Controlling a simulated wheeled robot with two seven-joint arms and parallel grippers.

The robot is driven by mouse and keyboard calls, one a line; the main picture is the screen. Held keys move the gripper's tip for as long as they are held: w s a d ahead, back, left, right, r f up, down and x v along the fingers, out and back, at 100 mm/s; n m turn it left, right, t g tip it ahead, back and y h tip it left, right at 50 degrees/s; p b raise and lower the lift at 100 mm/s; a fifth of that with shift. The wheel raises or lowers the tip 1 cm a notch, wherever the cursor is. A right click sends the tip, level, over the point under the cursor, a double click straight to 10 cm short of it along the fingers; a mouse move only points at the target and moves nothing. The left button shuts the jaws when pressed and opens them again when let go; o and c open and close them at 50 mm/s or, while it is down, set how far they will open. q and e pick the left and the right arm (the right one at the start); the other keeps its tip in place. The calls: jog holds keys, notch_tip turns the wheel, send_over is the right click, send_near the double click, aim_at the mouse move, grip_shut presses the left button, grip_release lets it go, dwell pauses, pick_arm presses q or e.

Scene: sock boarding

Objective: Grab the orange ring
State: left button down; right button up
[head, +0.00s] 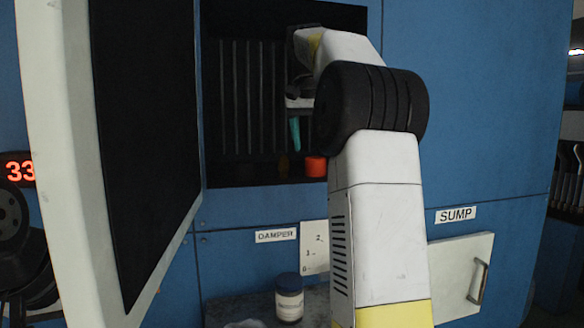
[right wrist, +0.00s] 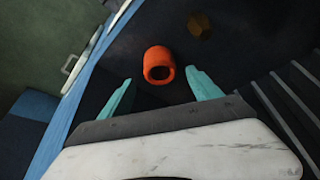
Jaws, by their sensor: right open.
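The orange ring (head: 316,166) sits on the floor of a dark recess in the blue cabinet, near its lower right corner. In the right wrist view the ring (right wrist: 158,54) shows its open end, beyond and between the two teal fingertips. My right gripper (head: 296,148) reaches into the recess, above and slightly left of the ring in the head view. In the right wrist view the gripper (right wrist: 160,80) is open with nothing between its fingers, apart from the ring. My left gripper does not show.
A small dark brown block (right wrist: 201,25) lies near the ring. Dark vertical slats (head: 245,95) line the back of the recess. An open door (head: 145,130) stands at its left. A lidded jar (head: 289,297) stands on a ledge below.

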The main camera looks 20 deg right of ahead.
aim_at(315, 167)
jog(key=x, duration=0.6)
jog(key=c, duration=1.5)
jog(key=shift+r, duration=0.1)
